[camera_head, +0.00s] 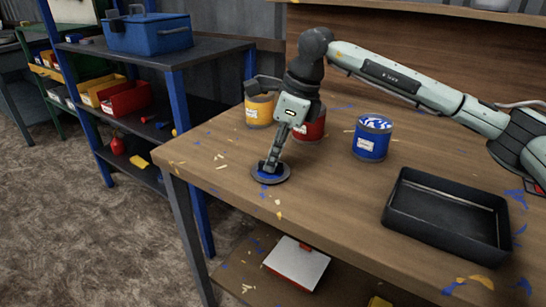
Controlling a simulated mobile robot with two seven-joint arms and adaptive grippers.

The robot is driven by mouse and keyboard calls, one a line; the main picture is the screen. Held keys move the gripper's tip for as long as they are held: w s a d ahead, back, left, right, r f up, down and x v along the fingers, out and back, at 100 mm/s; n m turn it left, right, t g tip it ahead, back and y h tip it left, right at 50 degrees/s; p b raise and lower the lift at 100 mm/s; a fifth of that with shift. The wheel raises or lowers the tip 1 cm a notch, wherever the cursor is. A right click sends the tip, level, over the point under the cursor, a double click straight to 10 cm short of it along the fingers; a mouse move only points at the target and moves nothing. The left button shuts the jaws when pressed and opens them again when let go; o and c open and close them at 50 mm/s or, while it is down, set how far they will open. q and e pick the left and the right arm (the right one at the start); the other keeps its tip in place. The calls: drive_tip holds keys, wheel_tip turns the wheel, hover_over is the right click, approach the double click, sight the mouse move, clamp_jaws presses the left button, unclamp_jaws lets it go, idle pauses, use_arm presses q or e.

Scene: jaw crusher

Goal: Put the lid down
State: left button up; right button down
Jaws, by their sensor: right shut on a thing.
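My right gripper (268,168) is pointed down and shut on the lid. The lid looks flat and at or very close to the bench surface; I cannot tell if it touches. A blue can (371,143) with an open top showing blue and white contents stands to the right of the gripper. A yellow can (258,110) and a red can (313,128) stand behind my right gripper, partly hidden by it. My left gripper is not in view.
A black empty tray (405,206) lies on the right of the wooden workbench (335,205). Blue and yellow chips are scattered over the top. A blue-framed shelf (215,48) with a blue toolbox (148,36) stands at the left. A white box (297,262) lies on the lower shelf.

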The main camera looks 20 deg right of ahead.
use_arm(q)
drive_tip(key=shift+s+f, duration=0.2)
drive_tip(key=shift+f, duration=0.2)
use_arm(e)
drive_tip(key=shift+f, duration=0.25)
drive_tip(key=shift+f, duration=0.15)
drive_tip(key=c, duration=1.9)
unclamp_jaws()
drive_tip(key=shift+c, duration=0.2)
drive_tip(key=o, duration=0.3)
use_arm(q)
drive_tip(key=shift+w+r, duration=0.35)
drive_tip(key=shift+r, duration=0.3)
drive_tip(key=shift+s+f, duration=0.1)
